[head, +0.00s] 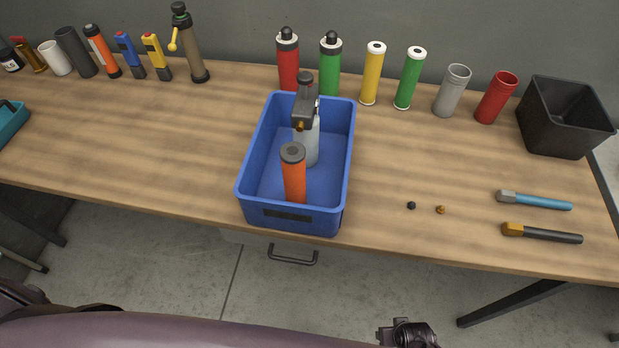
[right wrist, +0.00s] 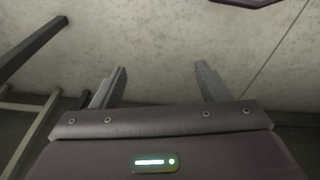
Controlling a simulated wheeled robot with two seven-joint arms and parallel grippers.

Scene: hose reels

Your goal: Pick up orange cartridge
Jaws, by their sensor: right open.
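The orange cartridge (head: 294,178) is a cylinder with a dark grey top. It stands upright in the front part of the blue bin (head: 348,150), with its lower end hidden by the bin's front wall. A grey bottle-like tool (head: 310,140) with a dark head stands just behind it in the same bin. My right gripper (right wrist: 160,78) is open and empty in the right wrist view, over the bare floor. Part of my right arm shows at the bottom edge of the head view, well below the table and away from the cartridge. My left gripper is not in view.
Several cylinders, including a yellow one (head: 372,73) and a red cup (head: 496,98), line the table's back. A black bin (head: 564,118) stands at the right. A blue-handled tool (head: 535,201) and a black-handled tool (head: 543,233) lie front right.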

